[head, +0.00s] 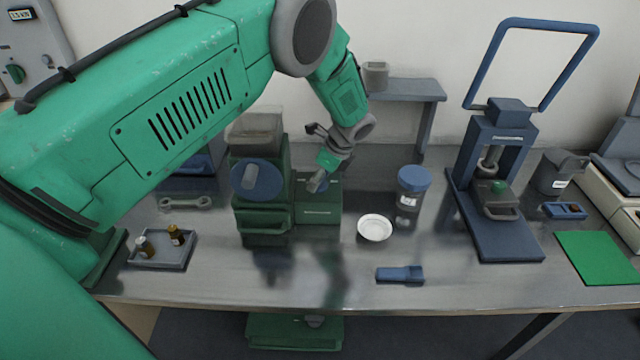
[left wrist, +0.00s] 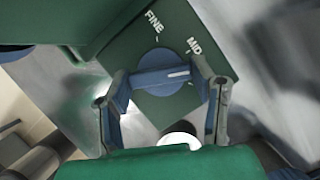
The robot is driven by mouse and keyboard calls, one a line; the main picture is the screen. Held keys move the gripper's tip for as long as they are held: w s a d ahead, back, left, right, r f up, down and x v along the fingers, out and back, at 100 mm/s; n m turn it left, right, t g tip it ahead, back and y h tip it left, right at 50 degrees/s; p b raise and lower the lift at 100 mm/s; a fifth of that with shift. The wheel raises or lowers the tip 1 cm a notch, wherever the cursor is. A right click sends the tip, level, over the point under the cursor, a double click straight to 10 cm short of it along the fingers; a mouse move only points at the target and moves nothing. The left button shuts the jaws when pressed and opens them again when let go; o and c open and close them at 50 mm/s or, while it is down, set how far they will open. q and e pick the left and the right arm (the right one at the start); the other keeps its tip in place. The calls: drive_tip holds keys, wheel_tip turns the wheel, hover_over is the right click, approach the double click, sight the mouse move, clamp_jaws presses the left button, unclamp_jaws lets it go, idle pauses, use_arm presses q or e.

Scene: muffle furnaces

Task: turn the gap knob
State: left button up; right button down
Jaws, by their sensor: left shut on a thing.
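The gap knob (left wrist: 155,58) is a blue disc with a raised grip bar and a white pointer line, on a green panel printed FINE and MID. In the left wrist view the pointer line aims right, a little below the MID mark. My left gripper (left wrist: 165,80) has one finger at each end of the bar and is shut on it. In the head view my left gripper (head: 318,182) is at the top of the low green box (head: 318,212), beside the green machine (head: 263,219), and mostly hides the knob. My right gripper is not in view.
A white dish (head: 375,228), a blue-lidded jar (head: 411,190) and a blue tool (head: 400,274) are right of the box. A tray with small bottles (head: 160,262) is at left. A blue press (head: 495,215) stands further right. The front middle of the table is clear.

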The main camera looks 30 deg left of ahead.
use_arm(q)
drive_tip(key=n+b, duration=0.1)
drive_tip(key=n+g+b, duration=0.1)
drive_tip(key=n, duration=0.2)
drive_tip(key=shift+w+f+n+g+h+b, duration=0.1)
drive_tip(key=shift+w+n+g+h+b, duration=0.2)
drive_tip(key=shift+b, duration=0.1)
drive_tip(key=n+g+h+b, duration=0.1)
drive_tip(key=n+b, duration=0.1)
drive_tip(key=n, duration=0.2)
drive_tip(key=shift+a+n+b, duration=0.15)
drive_tip(key=shift+n+b, duration=0.15)
drive_tip(key=shift+b, duration=0.05)
drive_tip(key=n+g+h+b, duration=0.1)
drive_tip(key=n+b, duration=0.1)
drive_tip(key=n, duration=0.2)
drive_tip(key=shift+h, duration=0.4)
drive_tip(key=shift+a+n+h+b, duration=0.1)
drive_tip(key=shift+n+h+b, duration=0.4)
drive_tip(key=shift+n, duration=1.5)
drive_tip(key=o, duration=1.2)
drive_tip(key=shift+c, duration=0.2)
